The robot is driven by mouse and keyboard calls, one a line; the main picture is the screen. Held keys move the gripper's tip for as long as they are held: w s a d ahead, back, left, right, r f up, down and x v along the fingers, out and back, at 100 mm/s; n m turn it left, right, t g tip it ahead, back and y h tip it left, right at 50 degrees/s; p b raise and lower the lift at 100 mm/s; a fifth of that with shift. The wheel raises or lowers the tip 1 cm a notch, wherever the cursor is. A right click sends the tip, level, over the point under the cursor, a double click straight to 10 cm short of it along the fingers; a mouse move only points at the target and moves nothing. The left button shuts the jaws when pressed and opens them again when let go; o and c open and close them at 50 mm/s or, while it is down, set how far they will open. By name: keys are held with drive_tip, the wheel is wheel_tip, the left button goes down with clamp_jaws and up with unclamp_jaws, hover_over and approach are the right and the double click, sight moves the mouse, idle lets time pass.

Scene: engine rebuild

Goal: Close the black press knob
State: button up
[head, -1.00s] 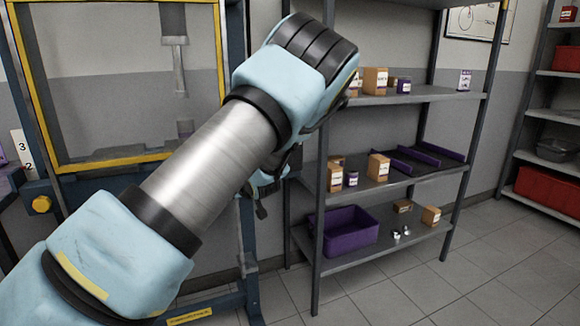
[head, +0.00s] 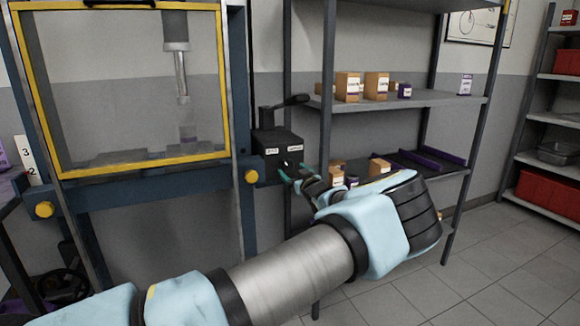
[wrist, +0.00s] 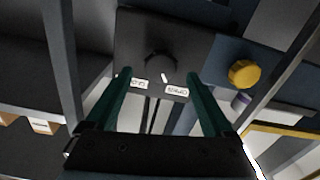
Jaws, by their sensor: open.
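In the wrist view the knob lies between and beyond the two green fingers of my gripper (wrist: 158,80). In the head view my gripper (head: 285,175) is at the lower front of the box, open and empty. The fingers partly cover the knob area there. I cannot tell whether a fingertip touches the box.
The press frame (head: 237,120) with a yellow-edged guard (head: 130,163) stands left of the box, with a yellow button (head: 251,176) close by. A black lever (head: 290,101) sticks out above the box. A shelf rack (head: 400,100) with small boxes stands just right.

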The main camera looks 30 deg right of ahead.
sight(288, 167)
drive_tip(key=shift+w+d, duration=0.1)
drive_tip(key=shift+w, duration=1.45)
drive_tip(key=c, duration=1.4)
